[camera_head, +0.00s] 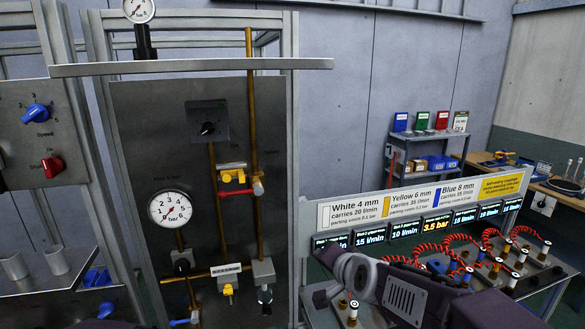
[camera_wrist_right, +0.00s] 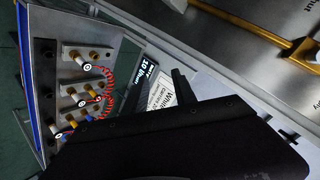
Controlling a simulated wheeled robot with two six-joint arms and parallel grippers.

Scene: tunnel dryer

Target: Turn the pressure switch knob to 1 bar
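A black knob (camera_head: 207,128) sits on a grey square plate high on the dark panel (camera_head: 140,130). A second dark knob or valve (camera_head: 181,263) sits lower, under the white round gauge (camera_head: 171,209). Their markings are too small to read, so I cannot tell for sure which is the pressure switch. My right arm comes in at the lower right of the head view, apart from both knobs. In the right wrist view my right gripper (camera_wrist_right: 190,80) shows two dark fingers with a gap between them, and nothing is held. My left gripper is not in view.
Brass pipes (camera_head: 251,130) run up the panel, with red and yellow valve handles. A metal shelf (camera_head: 190,66) juts out above. At left is a panel with a blue knob (camera_head: 36,112) and a red knob (camera_head: 52,166). A display board (camera_head: 420,215) and red coiled hoses stand right.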

